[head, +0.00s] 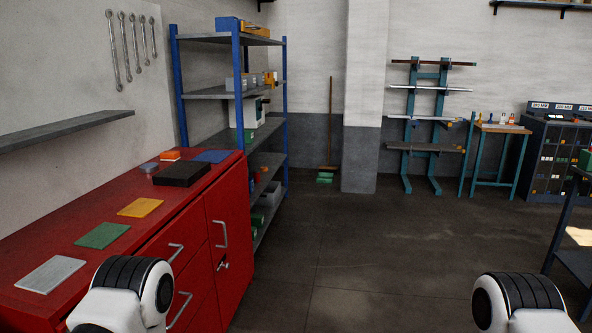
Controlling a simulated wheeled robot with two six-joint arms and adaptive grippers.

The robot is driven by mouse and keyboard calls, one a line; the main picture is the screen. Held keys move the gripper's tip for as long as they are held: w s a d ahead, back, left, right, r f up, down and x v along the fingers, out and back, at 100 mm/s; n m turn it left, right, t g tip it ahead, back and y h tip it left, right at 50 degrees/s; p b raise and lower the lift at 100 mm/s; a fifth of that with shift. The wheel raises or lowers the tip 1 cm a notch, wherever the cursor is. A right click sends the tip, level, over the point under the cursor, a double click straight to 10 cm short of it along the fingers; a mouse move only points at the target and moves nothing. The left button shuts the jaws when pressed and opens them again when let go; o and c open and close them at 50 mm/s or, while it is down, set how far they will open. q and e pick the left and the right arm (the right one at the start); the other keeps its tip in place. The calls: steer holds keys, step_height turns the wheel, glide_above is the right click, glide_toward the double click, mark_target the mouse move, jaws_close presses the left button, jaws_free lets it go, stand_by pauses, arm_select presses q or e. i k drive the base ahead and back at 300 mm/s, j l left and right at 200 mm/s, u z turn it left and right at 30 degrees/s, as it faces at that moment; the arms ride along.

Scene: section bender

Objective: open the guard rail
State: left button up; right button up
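I see no guard rail in the head view. Neither of my grippers shows. Only white and black joints of my own arms are in view, one at the lower left and one at the lower right.
A red cabinet (225,204) with flat pads on top stands close on the left. Behind it is a blue-post shelf unit (240,138). A teal rack (410,130), a small bench (503,129) and a dark bin cabinet (538,160) line the back. The middle floor is clear.

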mark_target(246, 27)
steer(key=i, duration=3.25)
